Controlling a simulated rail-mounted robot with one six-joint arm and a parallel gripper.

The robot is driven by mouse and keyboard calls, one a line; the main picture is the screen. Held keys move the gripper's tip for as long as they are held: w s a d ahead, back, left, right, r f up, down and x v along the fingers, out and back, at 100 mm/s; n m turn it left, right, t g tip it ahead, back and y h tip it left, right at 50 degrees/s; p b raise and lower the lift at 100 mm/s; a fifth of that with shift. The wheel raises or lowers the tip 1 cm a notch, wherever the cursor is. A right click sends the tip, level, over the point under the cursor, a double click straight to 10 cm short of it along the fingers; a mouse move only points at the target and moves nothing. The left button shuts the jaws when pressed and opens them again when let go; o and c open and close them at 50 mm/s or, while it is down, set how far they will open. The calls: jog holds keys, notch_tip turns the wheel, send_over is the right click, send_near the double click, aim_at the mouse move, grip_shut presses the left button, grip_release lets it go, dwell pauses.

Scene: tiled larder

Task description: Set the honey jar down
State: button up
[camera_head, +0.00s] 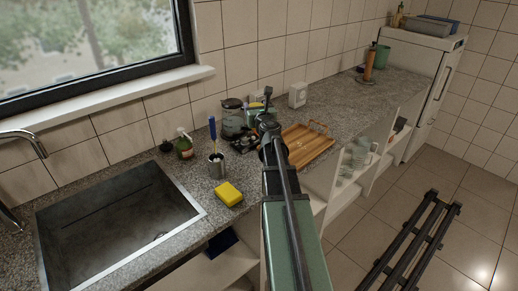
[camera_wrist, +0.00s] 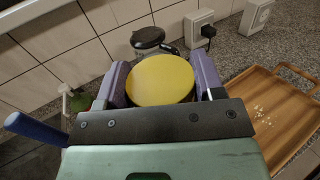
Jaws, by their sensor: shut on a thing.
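In the wrist view, the honey jar shows as a round yellow top (camera_wrist: 160,80), seen from above. My gripper (camera_wrist: 161,83) has its two purple fingers on either side of this top, shut on the jar.
The wooden tray (camera_head: 308,146), with crumbs on it, lies right of my gripper. A glass-and-dark jug (camera_head: 232,118) stands behind.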

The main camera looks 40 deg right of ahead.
notch_tip(320, 180, down, 18)
jog(key=b, duration=1.5)
jog(key=shift+r, duration=0.4)
jog(key=shift+f, duration=0.25)
jog(key=o, duration=1.4)
jog(key=shift+r, duration=0.1)
jog(key=shift+r, duration=0.1)
jog(key=v, duration=1.2)
jog(key=shift+a+r, duration=0.1)
